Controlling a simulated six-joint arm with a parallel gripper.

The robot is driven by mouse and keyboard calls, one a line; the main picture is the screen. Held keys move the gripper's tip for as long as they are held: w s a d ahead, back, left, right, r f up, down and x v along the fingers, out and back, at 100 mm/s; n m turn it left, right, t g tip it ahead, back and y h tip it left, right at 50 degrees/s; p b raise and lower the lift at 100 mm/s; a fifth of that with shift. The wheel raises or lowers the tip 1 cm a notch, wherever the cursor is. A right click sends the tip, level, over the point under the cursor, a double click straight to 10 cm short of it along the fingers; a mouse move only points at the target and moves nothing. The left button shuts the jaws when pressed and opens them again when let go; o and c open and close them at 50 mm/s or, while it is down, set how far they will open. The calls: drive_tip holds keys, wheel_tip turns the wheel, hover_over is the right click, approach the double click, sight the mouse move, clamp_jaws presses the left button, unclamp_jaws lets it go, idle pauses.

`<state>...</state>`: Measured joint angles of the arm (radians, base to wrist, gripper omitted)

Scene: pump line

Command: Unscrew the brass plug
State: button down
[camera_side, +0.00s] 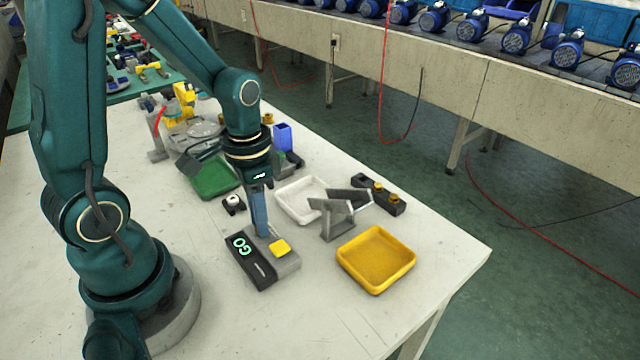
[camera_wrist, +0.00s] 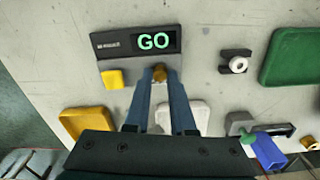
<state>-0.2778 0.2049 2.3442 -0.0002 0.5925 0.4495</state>
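A brass plug (camera_wrist: 159,74) shows between my fingertips in the wrist view, at the edge of a grey and dark box with a lit GO display (camera_wrist: 153,41). My gripper (camera_side: 263,233) points down, its blue fingers reaching the top of that box (camera_side: 284,265). In the wrist view the fingertips (camera_wrist: 160,72) are close on both sides of the plug, with no clear gap. The side view hides the plug behind the fingers. I cannot tell whether the plug is seated in the box. Other brass pieces (camera_side: 395,198) sit on a dark block (camera_side: 386,205) at the right.
A yellow button (camera_side: 281,247) is on the box beside the fingers. A yellow tray (camera_side: 376,259), an angled grey stand (camera_side: 336,222) and a white tray (camera_side: 290,205) are nearby. A green tray (camera_side: 216,178) and a blue container (camera_side: 283,136) stand farther back. The front table area is clear.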

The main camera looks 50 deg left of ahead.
drive_tip(key=n, duration=0.5)
drive_tip(key=shift+n, duration=1)
drive_tip(key=n, duration=0.7)
drive_tip(key=n, duration=0.2)
drive_tip(key=shift+n, duration=0.3)
drive_tip(key=n, duration=0.4)
